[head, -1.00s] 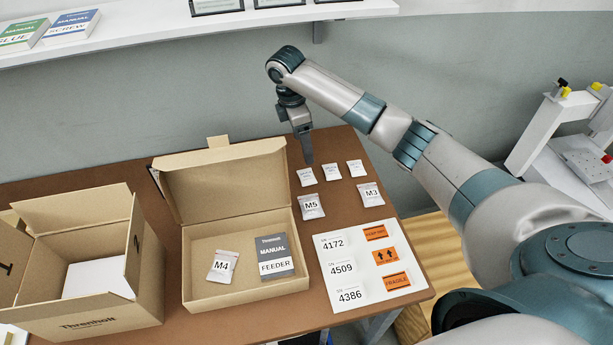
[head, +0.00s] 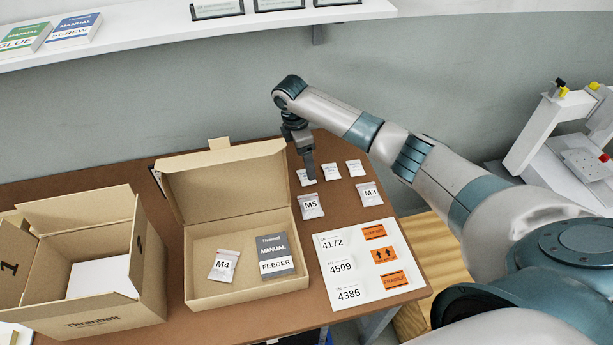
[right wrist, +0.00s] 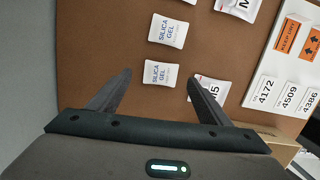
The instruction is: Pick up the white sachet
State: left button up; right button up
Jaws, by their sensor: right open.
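Three small white silica gel sachets lie in a row at the back right of the table: the left one (head: 303,178), the middle one (head: 331,172) and the right one (head: 355,168). My right gripper (head: 311,177) points down above the left sachet and partly hides it. In the right wrist view the open fingers (right wrist: 160,78) lie on either side of this nearest sachet (right wrist: 159,73), with nothing held. The middle sachet (right wrist: 168,31) lies just beyond. Contact with the table cannot be told. My left gripper is not in view.
The M5 bag (head: 311,206) lies close in front, near one finger; the M3 bag (head: 370,193) is farther right. An open carton (head: 215,300) holds the M4 bag (head: 223,265) and a feeder manual (head: 275,255). A label sheet (head: 345,270) lies in front.

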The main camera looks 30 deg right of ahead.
aim_at(305, 175)
notch_tip(305, 175, down, 4)
jog(key=shift+s+a+r+p, duration=0.1)
jog(key=shift+s+a+p, duration=0.05)
jog(key=shift+p, duration=0.55)
jog(key=shift+f, duration=0.6)
jog(key=c, duration=1.1)
